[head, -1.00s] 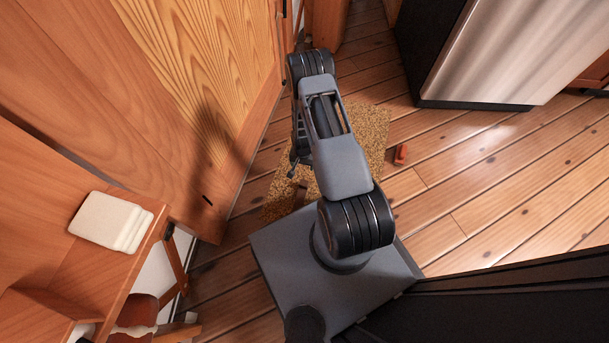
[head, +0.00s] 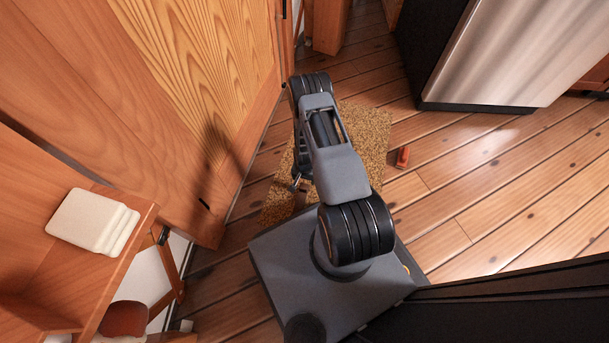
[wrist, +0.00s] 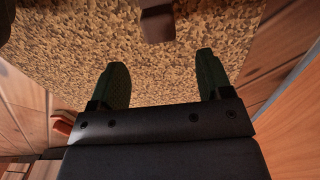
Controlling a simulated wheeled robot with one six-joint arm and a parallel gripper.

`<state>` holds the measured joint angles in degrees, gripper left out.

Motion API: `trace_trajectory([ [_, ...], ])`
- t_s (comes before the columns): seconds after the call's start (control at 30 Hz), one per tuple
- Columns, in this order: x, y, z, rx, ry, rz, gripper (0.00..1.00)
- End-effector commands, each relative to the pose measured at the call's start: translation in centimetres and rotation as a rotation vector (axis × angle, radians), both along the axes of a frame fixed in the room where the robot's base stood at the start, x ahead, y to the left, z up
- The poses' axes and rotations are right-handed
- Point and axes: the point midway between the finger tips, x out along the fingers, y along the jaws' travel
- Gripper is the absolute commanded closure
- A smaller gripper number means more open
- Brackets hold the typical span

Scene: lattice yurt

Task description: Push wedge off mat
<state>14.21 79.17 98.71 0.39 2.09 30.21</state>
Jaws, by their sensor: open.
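A speckled tan mat (head: 366,131) lies on the floor, partly hidden by my arm. In the wrist view, the mat (wrist: 225,28) fills most of the upper picture. A brown block (wrist: 157,22) shows there at the top edge, just beyond my fingertips; it may be the wedge, but its full shape is cut off. A small red-orange piece (head: 402,157) lies on the floorboards just right of the mat; a similar red piece shows at the wrist view's left (wrist: 62,122). My gripper (wrist: 161,65) is open over the mat, with nothing between its fingers.
A wooden door or panel (head: 185,110) rises left of the mat. A wooden shelf with a folded cream cloth (head: 92,221) stands at lower left. A steel-fronted appliance (head: 500,50) stands at upper right. The floor right of the mat (head: 480,190) is mostly clear.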

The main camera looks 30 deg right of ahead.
Motion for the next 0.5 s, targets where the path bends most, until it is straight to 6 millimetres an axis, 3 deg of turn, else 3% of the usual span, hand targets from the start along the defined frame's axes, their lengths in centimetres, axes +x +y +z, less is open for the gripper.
trace_trajectory([
  [0.03, -0.1, 0.0, -1.6, 0.001, 0.002, 0.000, 0.28],
  [0.2, -0.1, 0.0, -4.6, 0.001, 0.001, 0.000, 0.28],
  [0.5, -0.1, 0.0, -8.3, 0.001, 0.001, -0.001, 0.28],
])
